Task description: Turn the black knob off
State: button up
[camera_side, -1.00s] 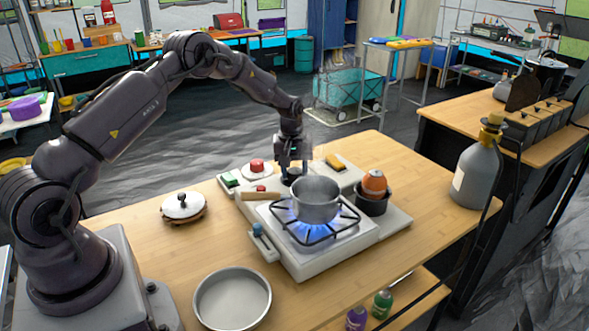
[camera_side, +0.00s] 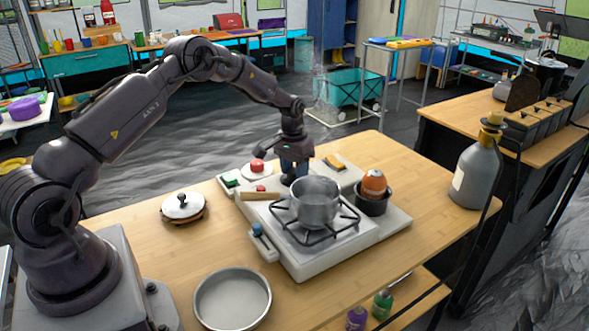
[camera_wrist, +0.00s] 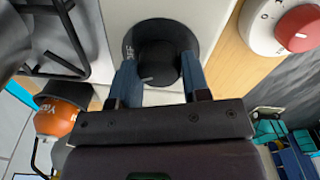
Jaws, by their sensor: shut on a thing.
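The black knob (camera_wrist: 158,55) is in the wrist view, at top centre on a white panel, with a dark round base. My gripper (camera_wrist: 158,80) has its two blue fingers on either side of the knob and is shut on it. In the side view my gripper (camera_side: 293,170) points down behind the pot, and the knob is mostly hidden there. The stove (camera_side: 290,262) is white, with a black grate and a grey pot (camera_side: 316,203) on it. No flame shows under the pot.
A red knob (camera_side: 257,166) sits left of my gripper. An orange canister (camera_side: 374,184) rests in a dark pot to the right. A lidded pan (camera_side: 183,206) and a round metal pan (camera_side: 232,298) lie on the wooden table (camera_side: 140,240). A grey bottle (camera_side: 478,170) stands at right.

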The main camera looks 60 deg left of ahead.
aim_at(294, 169)
jog(key=m, duration=0.5)
jog(key=shift+m, duration=0.3)
dwell(0.4)
jog(key=o, duration=0.9)
jog(key=r, duration=1.3)
jog(key=shift+w+a, duration=0.1)
jog(key=shift+a, duration=0.25)
